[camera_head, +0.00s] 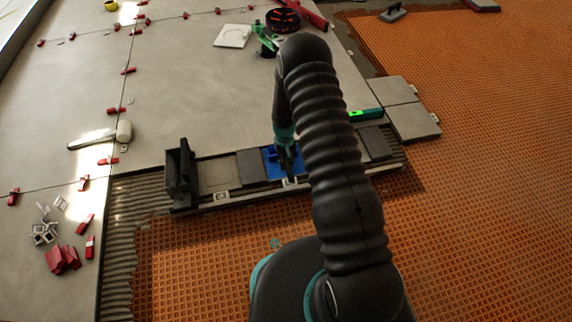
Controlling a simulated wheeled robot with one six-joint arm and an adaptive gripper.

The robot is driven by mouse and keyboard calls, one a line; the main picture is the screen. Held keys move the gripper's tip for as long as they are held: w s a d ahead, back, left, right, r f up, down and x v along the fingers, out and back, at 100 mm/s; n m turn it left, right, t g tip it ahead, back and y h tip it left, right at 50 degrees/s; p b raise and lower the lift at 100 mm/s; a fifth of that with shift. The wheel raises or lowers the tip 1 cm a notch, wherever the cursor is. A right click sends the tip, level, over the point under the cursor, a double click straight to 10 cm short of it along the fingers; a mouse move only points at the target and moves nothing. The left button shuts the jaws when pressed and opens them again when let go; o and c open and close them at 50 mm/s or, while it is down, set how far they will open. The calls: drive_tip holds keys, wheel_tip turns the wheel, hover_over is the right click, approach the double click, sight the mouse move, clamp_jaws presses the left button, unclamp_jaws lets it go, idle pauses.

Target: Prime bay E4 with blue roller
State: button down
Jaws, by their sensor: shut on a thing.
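My gripper (287,157) points down at a low rack (190,207) of bays, beyond the orange mat's near part. It is shut on the blue roller (270,162), seen only as a small blue shape low at the fingers. I cannot tell how much of the blue is roller and how much is bay surface, or whether they touch. Left of it are a dark grey bay (250,167) and a paler bay (218,175). Another dark bay (375,143) shows right of my arm. My arm hides the rack's middle right.
A dark upright box (180,172) stands at the rack's left end. A green-lit bar (366,115) lies behind the rack. Grey tiles (413,122) sit at right. The orange mat (480,200) is open.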

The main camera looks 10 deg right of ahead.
drive_tip(key=shift+r, duration=0.15)
drive_tip(key=shift+r+p, duration=2.05)
drive_tip(key=shift+r, duration=1.8)
